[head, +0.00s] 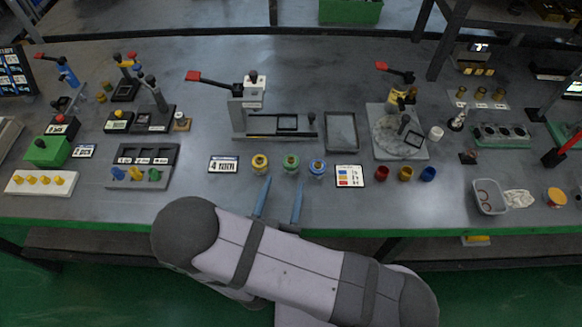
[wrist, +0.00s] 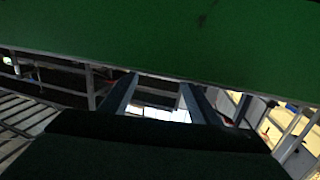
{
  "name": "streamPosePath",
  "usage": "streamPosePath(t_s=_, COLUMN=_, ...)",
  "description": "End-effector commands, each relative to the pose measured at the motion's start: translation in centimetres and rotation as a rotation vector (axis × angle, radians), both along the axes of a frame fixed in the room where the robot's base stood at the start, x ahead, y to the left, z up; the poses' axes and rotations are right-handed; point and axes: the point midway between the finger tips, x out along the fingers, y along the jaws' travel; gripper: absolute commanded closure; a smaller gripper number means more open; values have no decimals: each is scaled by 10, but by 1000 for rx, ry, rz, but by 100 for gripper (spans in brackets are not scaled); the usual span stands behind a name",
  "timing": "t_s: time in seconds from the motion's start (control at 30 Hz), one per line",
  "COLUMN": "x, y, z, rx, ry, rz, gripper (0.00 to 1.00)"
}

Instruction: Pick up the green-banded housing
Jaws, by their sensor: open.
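The green-banded housing (head: 291,162) stands upright on the grey bench in the head view. It is the middle one of three similar housings, between a yellow-banded housing (head: 260,163) on its left and a blue-banded housing (head: 317,167) on its right. My gripper (head: 281,196) is open and empty, its two blue fingers apart and pointing at the bench's front edge, just short of the three housings. In the wrist view, the two fingers (wrist: 158,82) show apart with nothing between them. The housings are not visible in the wrist view.
Number cards (head: 223,164) and (head: 349,176) flank the housings. Behind them stands a lever press (head: 265,124). Red, yellow and blue cups (head: 405,173) stand to the right. A green bench edge (wrist: 160,40) fills the top of the wrist view.

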Motion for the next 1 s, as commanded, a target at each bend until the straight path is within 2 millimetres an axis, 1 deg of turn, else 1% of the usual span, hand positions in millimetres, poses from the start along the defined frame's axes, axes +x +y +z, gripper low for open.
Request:
streamPosePath(t_s=0.17, x=0, y=-1, z=1, rx=-8, ry=-15, rz=1, gripper=44)
streamPosePath(t_s=0.4, x=13, y=-4, z=0, rx=-8, ry=-12, rz=-1, gripper=44)
streamPosePath(t_s=0.67, x=18, y=-5, z=0, rx=-7, ry=-11, rz=0, gripper=44)
streamPosePath(t_s=0.77, x=26, y=-7, z=-1, rx=-6, ry=-11, rz=-2, gripper=44)
streamPosePath(t_s=1.0, x=53, y=-12, z=-2, rx=-5, ry=-11, rz=-3, gripper=44)
